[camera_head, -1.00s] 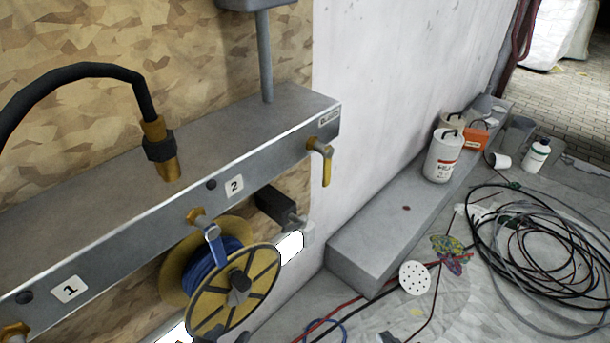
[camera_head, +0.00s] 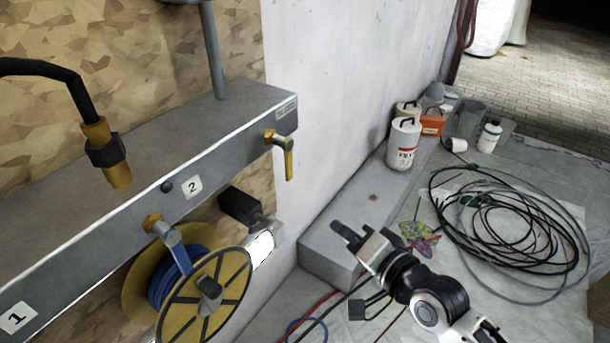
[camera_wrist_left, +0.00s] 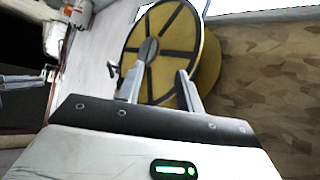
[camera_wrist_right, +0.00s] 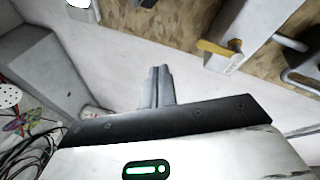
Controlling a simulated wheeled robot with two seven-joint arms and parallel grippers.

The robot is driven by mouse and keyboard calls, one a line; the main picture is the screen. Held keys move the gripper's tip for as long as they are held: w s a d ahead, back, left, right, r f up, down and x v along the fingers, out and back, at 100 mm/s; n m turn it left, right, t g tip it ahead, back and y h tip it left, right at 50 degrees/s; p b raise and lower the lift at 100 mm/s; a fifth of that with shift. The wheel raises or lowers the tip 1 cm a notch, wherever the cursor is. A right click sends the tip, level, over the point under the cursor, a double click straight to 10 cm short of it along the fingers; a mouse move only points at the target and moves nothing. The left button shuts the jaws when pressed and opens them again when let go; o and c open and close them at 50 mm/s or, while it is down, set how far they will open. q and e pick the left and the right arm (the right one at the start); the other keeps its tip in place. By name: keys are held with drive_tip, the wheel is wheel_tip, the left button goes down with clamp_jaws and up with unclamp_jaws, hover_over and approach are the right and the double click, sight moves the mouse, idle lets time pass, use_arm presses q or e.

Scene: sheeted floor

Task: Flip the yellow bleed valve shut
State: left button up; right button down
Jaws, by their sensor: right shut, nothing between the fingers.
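The yellow bleed valve (camera_head: 288,160) is at the right end of the grey metal manifold (camera_head: 130,185). Its lever hangs straight down from a brass stem. In the right wrist view, the yellow lever (camera_wrist_right: 218,48) is at the upper right, beyond and apart from the fingers. My right gripper (camera_head: 346,234) is shut and empty, right of and below the valve in the head view. Its fingers (camera_wrist_right: 158,85) are together in its wrist view. My left gripper (camera_wrist_left: 158,88) has its fingers apart in front of the cable reel. I cannot make it out in the head view.
A blue-handled valve (camera_head: 175,245) sits near label 2, above the yellow reel (camera_head: 232,262). A black hose with a brass end (camera_head: 115,170) hangs over the manifold. A concrete ledge (camera_head: 335,215) bears white containers (camera_head: 403,145). Coiled cables (camera_head: 510,220) lie on the sheeted floor.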

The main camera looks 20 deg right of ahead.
drive_tip(key=w+d+r+m+t+y, duration=0.1)
drive_tip(key=w+d+r+m+t, duration=0.1)
drive_tip(key=r+m, duration=0.3)
drive_tip(key=shift+w+d+r+m, duration=0.3)
drive_tip(key=shift+w+r, duration=0.45)
drive_tip(key=shift+w, duration=0.15)
drive_tip(key=x, duration=1)
drive_tip(key=s+a, duration=0.2)
drive_tip(key=a, duration=0.1)
drive_tip(key=shift+s+a, duration=0.1)
drive_tip(key=shift+s, duration=0.2)
